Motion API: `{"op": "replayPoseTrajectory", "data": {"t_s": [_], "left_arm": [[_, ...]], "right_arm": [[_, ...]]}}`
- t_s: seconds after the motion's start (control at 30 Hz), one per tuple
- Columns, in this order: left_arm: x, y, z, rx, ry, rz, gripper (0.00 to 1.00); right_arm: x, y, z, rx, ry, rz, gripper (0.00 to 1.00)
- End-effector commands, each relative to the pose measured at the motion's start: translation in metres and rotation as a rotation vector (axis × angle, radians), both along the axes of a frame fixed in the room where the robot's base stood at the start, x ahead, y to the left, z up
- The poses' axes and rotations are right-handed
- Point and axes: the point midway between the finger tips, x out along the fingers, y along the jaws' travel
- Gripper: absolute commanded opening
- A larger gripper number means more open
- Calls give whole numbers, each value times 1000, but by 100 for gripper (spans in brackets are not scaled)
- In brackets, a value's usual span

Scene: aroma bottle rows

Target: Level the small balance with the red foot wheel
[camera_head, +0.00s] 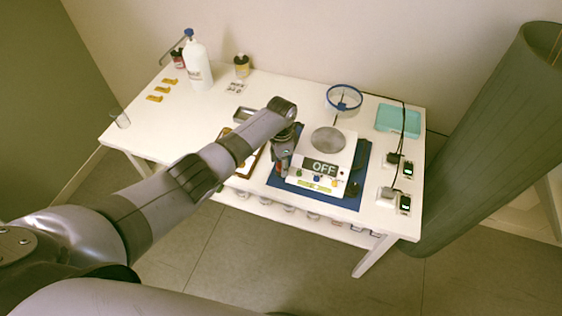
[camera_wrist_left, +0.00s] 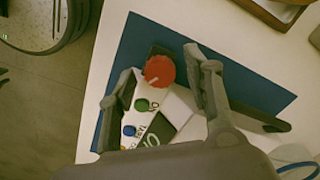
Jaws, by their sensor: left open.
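The small white balance (camera_head: 338,165) stands on a blue mat (camera_head: 342,203), with a round metal pan and a display reading OFF. A yellow-green strip (camera_head: 312,184), perhaps the level, is on its front. The red foot wheel (camera_wrist_left: 159,70) shows in the left wrist view at the balance's corner, with a pale mark on it. My left gripper (camera_head: 281,170) is at the balance's left front side, pointing down. In the left wrist view my left gripper (camera_wrist_left: 160,82) is open, with the red wheel between its fingers. Contact cannot be told. My right gripper is not in view.
A white bottle (camera_head: 197,68), a blue-rimmed round dish (camera_head: 344,98) and a teal box (camera_head: 398,121) stand at the back. Small devices with cables (camera_head: 388,197) lie at the right. The table's front left is clear.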

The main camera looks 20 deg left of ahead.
Motion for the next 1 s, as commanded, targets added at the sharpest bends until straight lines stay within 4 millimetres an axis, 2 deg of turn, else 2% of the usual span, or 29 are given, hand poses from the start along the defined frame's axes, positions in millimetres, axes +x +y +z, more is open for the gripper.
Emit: {"op": "replayPoseTrajectory", "data": {"t_s": [0.13, 0.27, 0.5, 0.7, 0.83, 1.0], "left_arm": [[1, 0, 5, -1, -1, 0, 46], [1, 0, 21, -2, -4, 0, 46], [1, 0, 72, -1, -6, -1, 46], [1, 0, 106, -1, -3, -1, 46], [0, 0, 116, -1, -1, -1, 46], [0, 0, 120, 0, 1, 0, 46]], "right_arm": [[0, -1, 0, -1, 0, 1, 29], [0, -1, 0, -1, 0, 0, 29], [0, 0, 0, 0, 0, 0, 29], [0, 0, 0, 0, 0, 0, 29], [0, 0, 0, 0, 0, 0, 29], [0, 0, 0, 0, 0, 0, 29]]}}
